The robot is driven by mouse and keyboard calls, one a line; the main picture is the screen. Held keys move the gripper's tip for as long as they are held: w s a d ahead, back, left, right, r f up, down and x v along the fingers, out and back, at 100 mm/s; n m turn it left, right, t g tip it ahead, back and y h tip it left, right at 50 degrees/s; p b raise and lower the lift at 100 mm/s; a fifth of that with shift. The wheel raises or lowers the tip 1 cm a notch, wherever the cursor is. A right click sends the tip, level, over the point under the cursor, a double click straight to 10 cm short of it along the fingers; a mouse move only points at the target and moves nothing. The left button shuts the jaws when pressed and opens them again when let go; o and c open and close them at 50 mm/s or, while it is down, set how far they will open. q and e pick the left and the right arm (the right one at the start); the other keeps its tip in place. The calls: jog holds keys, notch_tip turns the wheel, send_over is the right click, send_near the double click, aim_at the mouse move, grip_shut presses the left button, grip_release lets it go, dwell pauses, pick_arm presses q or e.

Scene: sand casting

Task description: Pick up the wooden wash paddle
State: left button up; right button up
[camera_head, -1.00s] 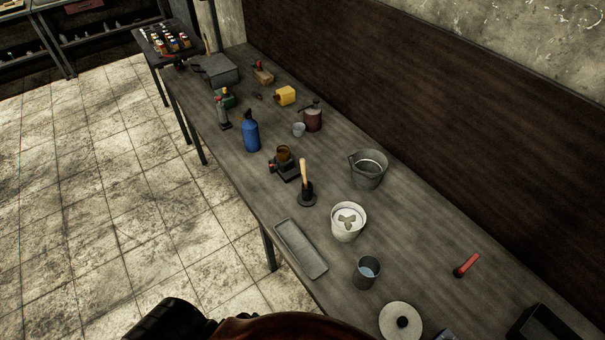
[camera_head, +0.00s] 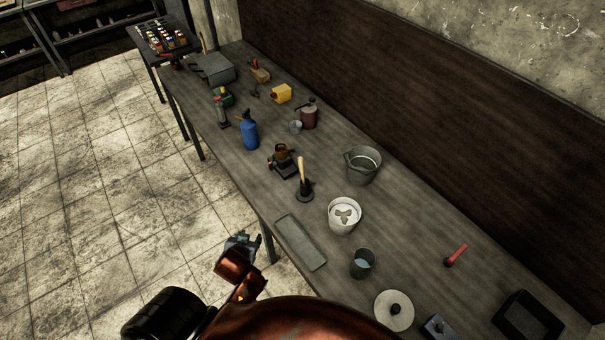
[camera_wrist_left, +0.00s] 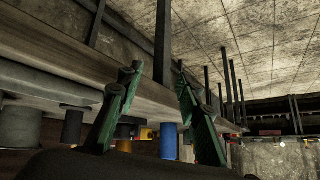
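The wooden wash paddle (camera_head: 302,169) shows in the head view as a pale wooden handle, standing nearly upright in a dark round holder (camera_head: 303,195) on the table. Its lower end is hidden in the holder. My left gripper (camera_head: 241,243) is beside the table's near left edge, below and left of the paddle and apart from it. In the left wrist view my left gripper (camera_wrist_left: 158,70) has its two green fingers spread with nothing between them. I cannot make out the paddle in that view. My right gripper is not in view.
A long grey table (camera_head: 400,220) runs along a dark wall panel. Near the paddle are a grey tray (camera_head: 300,243), a white bucket (camera_head: 344,215), a metal bucket (camera_head: 362,166), a small dark device (camera_head: 283,163) and a blue bottle (camera_head: 250,135). Open floor lies left.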

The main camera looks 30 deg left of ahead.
pick_arm(q)
jog(key=w+a+r+n+t+y, duration=0.1)
jog(key=w+a+r+t+y, duration=0.1)
jog(key=w+a+r+t, duration=0.3)
jog(key=m+t+h, duration=0.2)
jog(key=t+h, duration=0.3)
jog(key=t, duration=0.1)
send_near(301, 172)
jog(key=w, duration=0.8)
jog(key=w+a, duration=0.1)
jog(key=w, duration=0.2)
jog(key=shift+r, duration=0.25)
jog(key=shift+s, duration=0.1)
jog(key=shift+c, duration=0.2)
grip_shut()
